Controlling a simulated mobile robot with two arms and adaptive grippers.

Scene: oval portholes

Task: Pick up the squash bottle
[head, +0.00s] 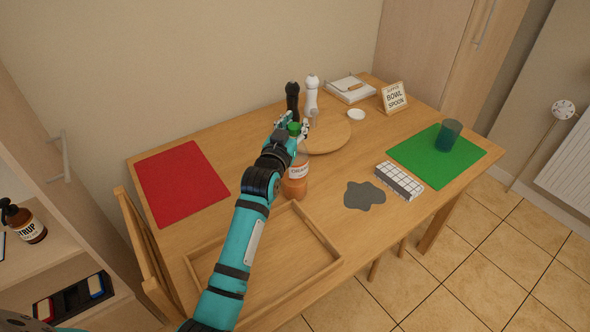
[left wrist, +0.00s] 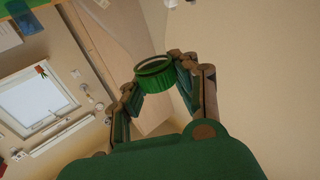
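The squash bottle (head: 295,182) is orange with a green cap and a pale label whose visible letters begin "ORAN". It stands upright on the table, partly behind my left arm in the head view. My right gripper is not in view.
A shallow wooden tray (head: 322,240) lies in front. A grey patch (head: 364,195) and a white gridded block (head: 399,180) lie to the right.

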